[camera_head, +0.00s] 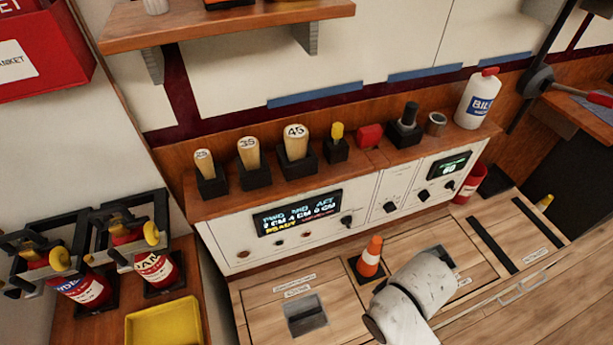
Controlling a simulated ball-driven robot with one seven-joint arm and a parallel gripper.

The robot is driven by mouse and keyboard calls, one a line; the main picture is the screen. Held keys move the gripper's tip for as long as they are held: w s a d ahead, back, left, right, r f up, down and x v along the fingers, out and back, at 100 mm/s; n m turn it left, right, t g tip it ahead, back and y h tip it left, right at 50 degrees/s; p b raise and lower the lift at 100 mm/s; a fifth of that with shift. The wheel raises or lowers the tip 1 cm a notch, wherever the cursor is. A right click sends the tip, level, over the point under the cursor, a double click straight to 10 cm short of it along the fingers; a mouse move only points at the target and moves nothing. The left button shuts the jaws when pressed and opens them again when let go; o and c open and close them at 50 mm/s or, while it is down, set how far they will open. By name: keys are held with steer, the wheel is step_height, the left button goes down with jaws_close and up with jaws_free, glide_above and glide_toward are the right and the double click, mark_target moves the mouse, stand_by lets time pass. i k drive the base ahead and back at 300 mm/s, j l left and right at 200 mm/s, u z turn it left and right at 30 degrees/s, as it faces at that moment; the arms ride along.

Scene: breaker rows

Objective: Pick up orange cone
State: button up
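The orange cone (372,250) stands upright on the wooden worktop, in front of the white control panel. It has a pale band and a dark square base. The white end part of my arm (425,285) is just to the right of the cone and in front of it, with a small gap in the picture. My gripper's fingers are hidden, so I cannot see whether they are open or shut. The cone is almost fully visible.
The white panel (255,262) rises behind the cone, with several stamps and a white bottle (478,100) on its ledge. A recessed handle (306,315) lies left of the cone. A yellow tray (163,325) and red canisters (82,284) stand at the left.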

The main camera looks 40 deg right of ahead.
mark_target(367, 267)
steer(key=l+z, duration=0.2)
steer(key=l, duration=0.2)
steer(key=i+l+z, duration=0.15)
steer(key=l, duration=0.2)
steer(key=i+l+z, duration=0.2)
steer(key=l, duration=0.15)
steer(key=l+z, duration=0.15)
steer(key=l, duration=0.2)
